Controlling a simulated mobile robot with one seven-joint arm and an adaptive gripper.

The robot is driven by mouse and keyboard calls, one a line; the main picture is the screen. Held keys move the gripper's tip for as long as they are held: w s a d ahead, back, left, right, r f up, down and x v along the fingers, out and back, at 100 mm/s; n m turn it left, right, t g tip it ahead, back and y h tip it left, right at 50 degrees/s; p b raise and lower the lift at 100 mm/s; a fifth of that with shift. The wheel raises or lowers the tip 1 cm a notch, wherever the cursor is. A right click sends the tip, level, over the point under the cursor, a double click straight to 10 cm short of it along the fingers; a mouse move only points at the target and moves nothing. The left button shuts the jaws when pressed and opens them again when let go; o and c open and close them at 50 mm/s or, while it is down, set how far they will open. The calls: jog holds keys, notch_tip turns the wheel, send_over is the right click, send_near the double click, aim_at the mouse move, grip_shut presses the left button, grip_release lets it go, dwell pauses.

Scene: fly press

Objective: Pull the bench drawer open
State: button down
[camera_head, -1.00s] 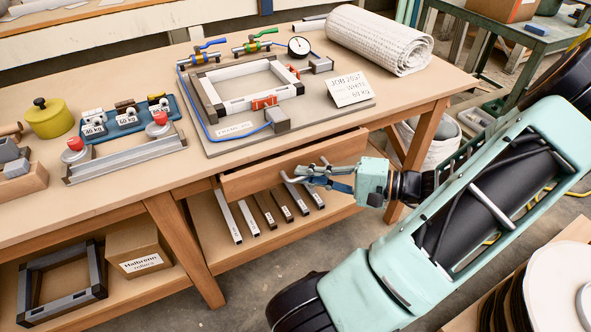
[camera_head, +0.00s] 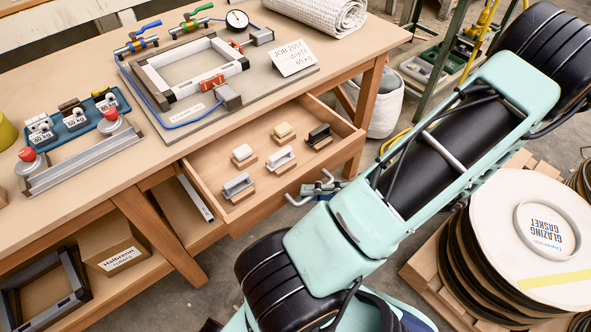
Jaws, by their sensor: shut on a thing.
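The bench drawer (camera_head: 346,153) stands pulled well out from under the bench top, and its inside shows. Several small blocks with handle-like tops sit spread on its floor. Its grey bar handle (camera_head: 291,201) is on the front face, partly hidden by my gripper. My gripper (camera_head: 316,188) is shut on the handle. My arm, in pale green covers, hides part of the gripper and the area in front of the drawer.
The wooden bench (camera_head: 130,195) holds a frame on a grey board, a dial gauge and a blue weight tray (camera_head: 72,122). A stack of dark discs under a white one (camera_head: 530,230) stands at the right. A white bucket (camera_head: 385,108) is behind the drawer's right side.

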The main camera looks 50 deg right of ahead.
jog(key=shift+s+a, duration=0.25)
jog(key=shift+s, duration=0.75)
jog(key=shift+s+a, duration=0.25)
jog(key=shift+s, duration=0.7)
jog(key=c, duration=2.3)
grip_release()
jog(key=shift+c, duration=0.2)
jog(key=v, duration=1.2)
